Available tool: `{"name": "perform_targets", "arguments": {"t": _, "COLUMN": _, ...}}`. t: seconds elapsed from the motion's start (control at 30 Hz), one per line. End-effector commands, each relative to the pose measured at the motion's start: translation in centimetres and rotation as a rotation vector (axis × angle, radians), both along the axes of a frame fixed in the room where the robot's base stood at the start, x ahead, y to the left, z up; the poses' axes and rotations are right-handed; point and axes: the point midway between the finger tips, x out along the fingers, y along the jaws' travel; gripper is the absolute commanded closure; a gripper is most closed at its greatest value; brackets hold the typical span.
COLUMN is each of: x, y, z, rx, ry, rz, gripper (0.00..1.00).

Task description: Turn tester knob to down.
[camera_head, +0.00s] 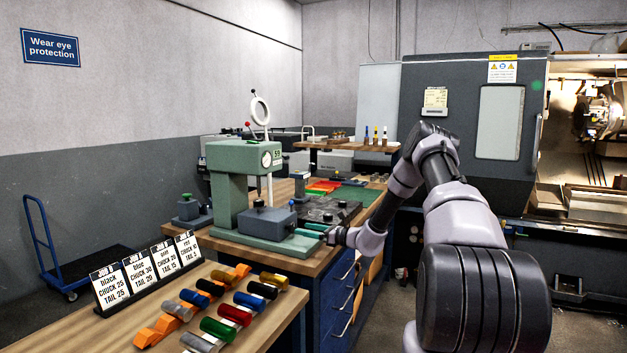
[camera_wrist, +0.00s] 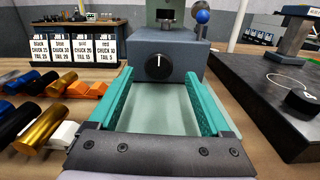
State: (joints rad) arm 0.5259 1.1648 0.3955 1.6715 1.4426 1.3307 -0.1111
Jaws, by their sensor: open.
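The tester is a green press (camera_head: 232,165) on the bench, with a blue-grey box (camera_head: 266,222) on its base. In the wrist view the box (camera_wrist: 190,62) faces me, and its round black tester knob (camera_wrist: 159,67) has a white pointer line that points up. My gripper (camera_wrist: 158,82) is open, its two teal fingers spread either side of the knob's line and pointing at the box face. Nothing is between them. In the head view my gripper (camera_head: 309,233) is low at the right of the box; the knob's face cannot be made out there.
A dark plate (camera_wrist: 275,90) with a black knob (camera_wrist: 301,102) lies right of my gripper. A blue ball (camera_wrist: 202,17) rises behind the box. A lathe (camera_head: 470,110) stands at the back right.

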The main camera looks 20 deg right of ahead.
Motion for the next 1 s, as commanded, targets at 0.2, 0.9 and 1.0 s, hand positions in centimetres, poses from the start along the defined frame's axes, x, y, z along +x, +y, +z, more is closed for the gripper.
{"name": "perform_targets", "arguments": {"t": 0.2, "x": -2.9, "y": -3.3, "z": 0.0, "rx": -0.001, "ry": 0.0, "rz": -0.001, "gripper": 0.18}}
{"name": "perform_targets", "arguments": {"t": 0.9, "x": -10.0, "y": 2.7, "z": 5.9, "rx": -0.321, "ry": 0.205, "rz": 0.389, "gripper": 0.18}}
{"name": "perform_targets", "arguments": {"t": 1.0, "x": -11.1, "y": 3.5, "z": 6.9, "rx": -0.4, "ry": 0.246, "rz": 0.432, "gripper": 0.18}}
